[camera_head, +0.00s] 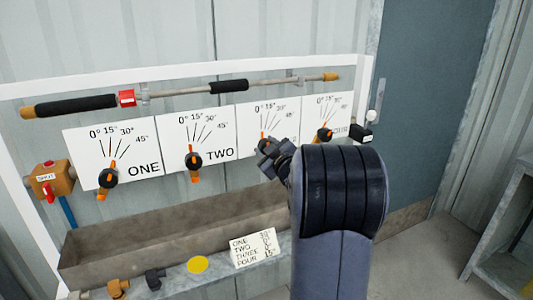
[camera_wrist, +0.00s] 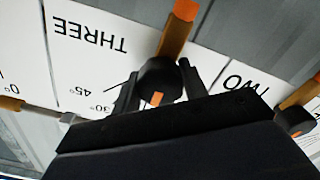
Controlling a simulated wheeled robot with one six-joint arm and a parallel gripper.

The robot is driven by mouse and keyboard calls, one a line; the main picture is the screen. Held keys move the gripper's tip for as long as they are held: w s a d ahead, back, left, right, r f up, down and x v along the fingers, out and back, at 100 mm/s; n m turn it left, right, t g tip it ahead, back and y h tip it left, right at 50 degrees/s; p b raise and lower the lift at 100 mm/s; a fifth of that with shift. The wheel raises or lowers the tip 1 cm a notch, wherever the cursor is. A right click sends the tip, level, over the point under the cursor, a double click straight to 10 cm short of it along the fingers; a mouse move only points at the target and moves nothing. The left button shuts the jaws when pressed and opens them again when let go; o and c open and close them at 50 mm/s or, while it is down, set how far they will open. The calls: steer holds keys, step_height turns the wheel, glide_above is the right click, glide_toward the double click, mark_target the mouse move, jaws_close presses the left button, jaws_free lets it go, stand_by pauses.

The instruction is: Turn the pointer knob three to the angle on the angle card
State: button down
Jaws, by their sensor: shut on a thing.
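Pointer knob three is a black hub with orange ends on a white dial plate (camera_head: 260,121). In the head view my gripper (camera_head: 273,157) mostly covers it. In the wrist view the knob (camera_wrist: 160,72) sits between my two dark fingers, one on each side, and my gripper (camera_wrist: 158,84) is shut on it. Its long orange end points up in that upside-down view, beside the word THREE, and a small orange mark shows on the hub. Its exact angle is hard to read. The angle card (camera_head: 254,248) lies on the lower ledge; its line for THREE is too small to read surely.
Knob one (camera_head: 107,178), knob two (camera_head: 193,161) and knob four (camera_head: 324,134) stand on neighbouring plates. A lance (camera_head: 228,86) hangs above. A trough (camera_head: 170,232) runs below. A yellow disc (camera_head: 197,265) and fittings lie on the ledge. An orange valve (camera_head: 50,181) is at left.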

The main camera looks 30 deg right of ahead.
steer(key=shift+f+n, duration=0.2)
steer(key=shift+n, duration=0.2)
steer(key=c, duration=1.2)
jaws_free()
steer(key=shift+c, duration=0.2)
steer(key=o, duration=0.4)
steer(key=shift+r, duration=0.1)
steer(key=shift+s, duration=0.1)
steer(key=s, duration=0.3)
steer(key=s+a, duration=0.1)
steer(key=s, duration=0.6)
steer(key=shift+s+a, duration=0.15)
steer(key=shift+s, duration=0.15)
